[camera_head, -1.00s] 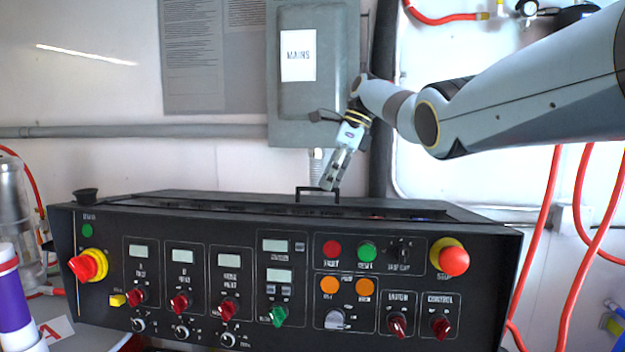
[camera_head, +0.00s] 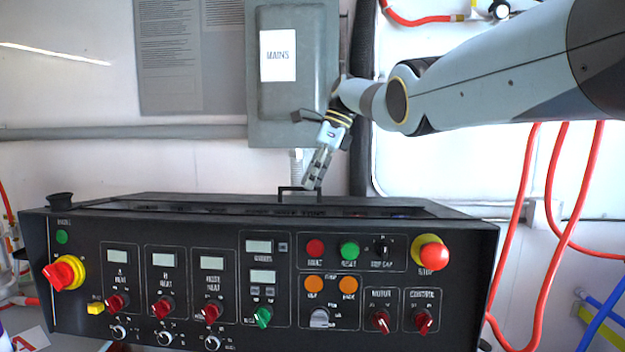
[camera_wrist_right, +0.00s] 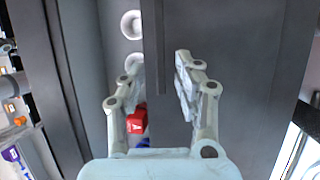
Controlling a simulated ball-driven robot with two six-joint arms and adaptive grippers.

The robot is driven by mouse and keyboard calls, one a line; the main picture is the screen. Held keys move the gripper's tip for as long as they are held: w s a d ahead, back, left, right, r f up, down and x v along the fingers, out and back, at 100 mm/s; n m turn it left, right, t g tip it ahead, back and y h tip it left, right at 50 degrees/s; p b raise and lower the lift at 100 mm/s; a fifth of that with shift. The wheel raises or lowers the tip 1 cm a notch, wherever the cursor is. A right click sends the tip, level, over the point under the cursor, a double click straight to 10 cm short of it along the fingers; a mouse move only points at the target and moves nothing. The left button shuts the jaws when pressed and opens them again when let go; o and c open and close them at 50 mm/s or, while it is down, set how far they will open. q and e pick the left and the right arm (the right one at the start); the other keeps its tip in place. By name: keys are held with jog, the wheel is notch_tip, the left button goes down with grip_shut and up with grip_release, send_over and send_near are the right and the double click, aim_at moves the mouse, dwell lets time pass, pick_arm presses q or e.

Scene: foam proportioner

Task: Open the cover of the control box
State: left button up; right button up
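The control box (camera_head: 270,280) is a wide black console with a panel of switches and displays. Its dark cover (camera_wrist_right: 235,60) lies along the top, with a black bracket-shaped handle (camera_head: 289,188) standing up at the middle. My right gripper (camera_head: 313,178) is at the handle, its fingers pointing down. In the right wrist view the right gripper (camera_wrist_right: 162,72) is open, with a dark bar, apparently the handle (camera_wrist_right: 163,50), between its fingers. I cannot tell if a finger touches it. Beside the cover's edge a gap shows red and blue parts inside. My left gripper is not in view.
A grey mains box (camera_head: 292,75) and a dark vertical pipe (camera_head: 362,100) are on the wall behind my right arm. Red hoses (camera_head: 535,240) hang at the right. A red emergency button (camera_head: 432,253) sticks out from the panel's right side.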

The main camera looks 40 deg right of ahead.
notch_tip(320, 180, up, 10)
dwell(0.5)
